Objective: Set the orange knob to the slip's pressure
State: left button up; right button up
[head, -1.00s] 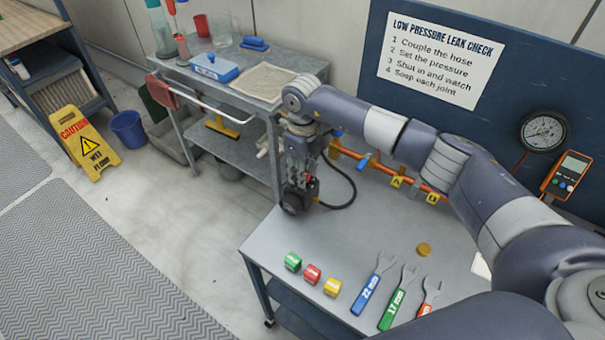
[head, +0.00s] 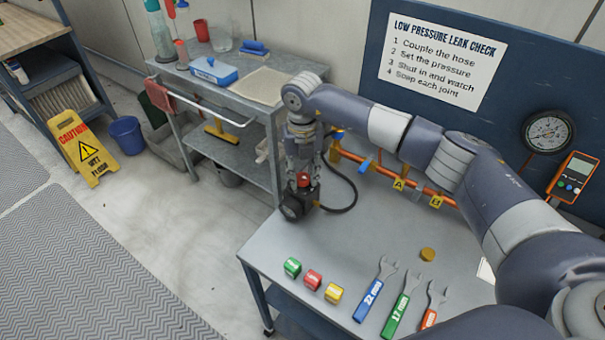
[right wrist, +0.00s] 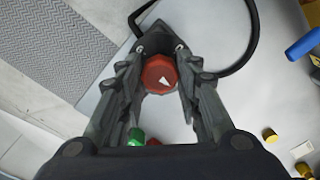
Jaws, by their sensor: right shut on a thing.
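The orange-red knob (head: 304,180) sits on top of a dark regulator body (head: 296,204) at the far left corner of the bench. My right gripper (head: 304,172) comes down from above and is shut on the knob; the right wrist view shows a finger on each side (right wrist: 160,85). A small white slip (head: 485,270) lies on the bench, partly hidden by my arm; its writing cannot be read. My left gripper is not in view.
A round dial gauge (head: 548,131) and an orange handheld meter (head: 573,177) are at the right. A black hose (head: 350,190) curves beside the regulator. Colored blocks (head: 313,280) and several wrenches (head: 402,300) lie along the front.

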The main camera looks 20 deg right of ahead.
aim_at(303, 177)
jog(key=shift+w+r+m, duration=0.1)
jog(key=shift+m, duration=0.2)
jog(key=o, duration=1.1)
notch_tip(303, 177, up, 12)
jog(key=shift+f, duration=0.1)
dwell(0.4)
